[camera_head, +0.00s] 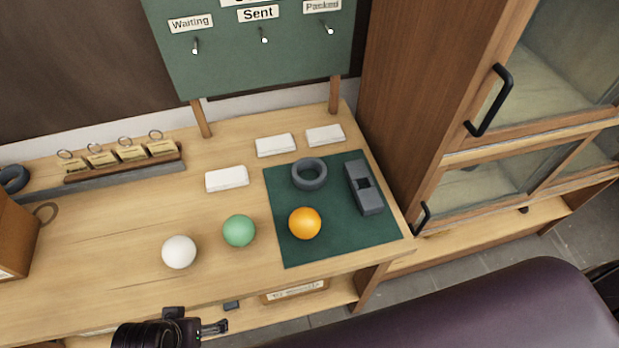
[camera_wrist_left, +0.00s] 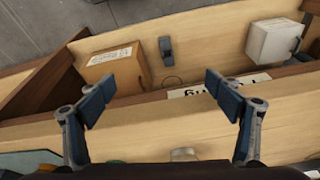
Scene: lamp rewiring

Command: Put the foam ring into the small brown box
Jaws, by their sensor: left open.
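A dark grey ring (camera_head: 309,174), which looks like the foam ring, lies flat on the green mat at the right of the desk. A brown box with a pale label (camera_wrist_left: 115,68) sits on a lower shelf in the left wrist view. A brown box also stands at the left edge of the head view (camera_head: 14,238), partly cut off. I cannot tell which is the small one. My left gripper (camera_head: 214,328) is at the bottom of the head view, in front of the desk and away from the ring. In the left wrist view it is open and empty (camera_wrist_left: 159,84). My right gripper is out of view.
An orange ball (camera_head: 305,223) and a grey block tool (camera_head: 363,187) lie on the mat (camera_head: 340,235). A green ball (camera_head: 239,231) and white ball (camera_head: 179,252) are left of it. Another dark ring (camera_head: 13,179) is far left. A cabinet (camera_head: 410,100) stands right.

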